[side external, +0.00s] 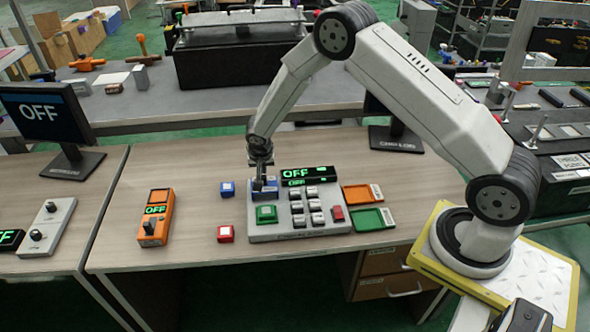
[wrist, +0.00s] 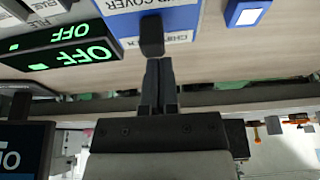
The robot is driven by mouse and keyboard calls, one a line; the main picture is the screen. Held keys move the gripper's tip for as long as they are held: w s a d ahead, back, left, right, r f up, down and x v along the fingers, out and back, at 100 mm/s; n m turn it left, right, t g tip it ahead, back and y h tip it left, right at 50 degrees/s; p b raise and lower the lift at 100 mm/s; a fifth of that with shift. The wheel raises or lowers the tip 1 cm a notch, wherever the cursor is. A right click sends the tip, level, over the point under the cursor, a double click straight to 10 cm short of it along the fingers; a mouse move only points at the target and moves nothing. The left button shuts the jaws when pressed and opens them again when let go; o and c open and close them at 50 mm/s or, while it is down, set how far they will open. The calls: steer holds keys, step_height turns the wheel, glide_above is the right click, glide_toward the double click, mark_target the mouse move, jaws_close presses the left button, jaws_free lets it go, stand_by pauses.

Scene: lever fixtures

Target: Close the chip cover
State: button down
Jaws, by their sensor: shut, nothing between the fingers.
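The chip cover (wrist: 182,18) is a blue piece with a white label reading "COVER", partly cut off by the top of the wrist view. A dark knob or handle (wrist: 151,36) sticks out at its edge. In the side view the blue part (side external: 271,186) sits at the back left of the grey panel (side external: 300,232), partly hidden by my gripper (side external: 261,184). My gripper (wrist: 158,62) is shut and empty, with its fingertips right by the dark knob. I cannot tell whether they touch it, or how far the cover is open.
A display reading "OFF" (side external: 308,173) stands behind the panel's buttons. A blue block (side external: 227,189) and a red block (side external: 226,234) lie left of the panel. Orange (side external: 357,195) and green (side external: 368,219) trays lie right.

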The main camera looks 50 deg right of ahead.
mark_target(264, 190)
stand_by(0.4)
steer(key=shift+s+a, duration=3.55)
steer(key=shift+s, duration=0.05)
steer(key=shift+w+d+f, duration=0.1)
steer(key=shift+w+d, duration=1.4)
steer(key=shift+w, duration=0.05)
steer(key=v, duration=1)
